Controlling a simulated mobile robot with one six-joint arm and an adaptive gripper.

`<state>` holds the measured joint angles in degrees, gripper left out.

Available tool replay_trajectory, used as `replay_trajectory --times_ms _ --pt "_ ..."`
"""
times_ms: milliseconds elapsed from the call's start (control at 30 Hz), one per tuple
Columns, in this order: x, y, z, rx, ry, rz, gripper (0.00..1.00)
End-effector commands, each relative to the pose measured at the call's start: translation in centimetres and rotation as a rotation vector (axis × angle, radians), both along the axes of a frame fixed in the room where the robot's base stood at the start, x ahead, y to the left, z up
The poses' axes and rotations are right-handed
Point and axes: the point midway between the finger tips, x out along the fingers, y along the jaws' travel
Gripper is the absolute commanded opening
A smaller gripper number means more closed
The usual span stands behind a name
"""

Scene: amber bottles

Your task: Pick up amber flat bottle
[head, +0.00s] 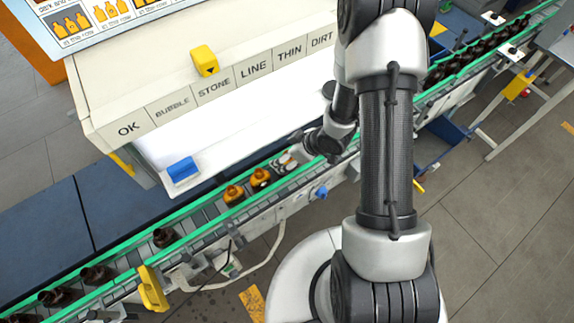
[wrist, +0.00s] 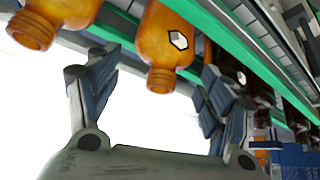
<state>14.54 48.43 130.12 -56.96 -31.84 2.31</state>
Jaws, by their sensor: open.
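Two glowing amber bottles stand side by side on the conveyor in the head view, a left one (head: 234,194) and a right one (head: 260,178). In the wrist view my gripper (wrist: 158,68) is open and empty. An amber bottle with a pale hexagonal mark (wrist: 165,40) appears between and beyond the fingertips, its neck toward me. Another amber bottle (wrist: 55,15) is cut off at the upper left, outside the fingers. I cannot tell which bottle is flat.
The conveyor's green rails (head: 115,264) run along both sides of the bottles. Several dark bottles (head: 165,236) stand further along the belt at lower left, others at upper right. A white labelled sorting panel (head: 215,115) with a blue block (head: 183,170) borders the conveyor.

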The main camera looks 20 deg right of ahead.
Motion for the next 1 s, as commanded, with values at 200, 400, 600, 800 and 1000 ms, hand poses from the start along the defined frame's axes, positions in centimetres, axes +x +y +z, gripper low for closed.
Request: replay_trajectory --times_ms 200,400,600,800,1000 --pt "0.0 0.0 0.06 0.0 0.0 0.0 0.7" --pt "-0.01 -0.01 0.08 0.0 0.0 0.001 0.57" --pt "-0.01 -0.01 0.08 0.0 0.0 0.001 0.43" --pt "-0.03 -0.01 0.06 0.0 0.0 0.001 0.3" --pt "-0.04 -0.01 0.05 0.0 0.0 0.0 0.17"
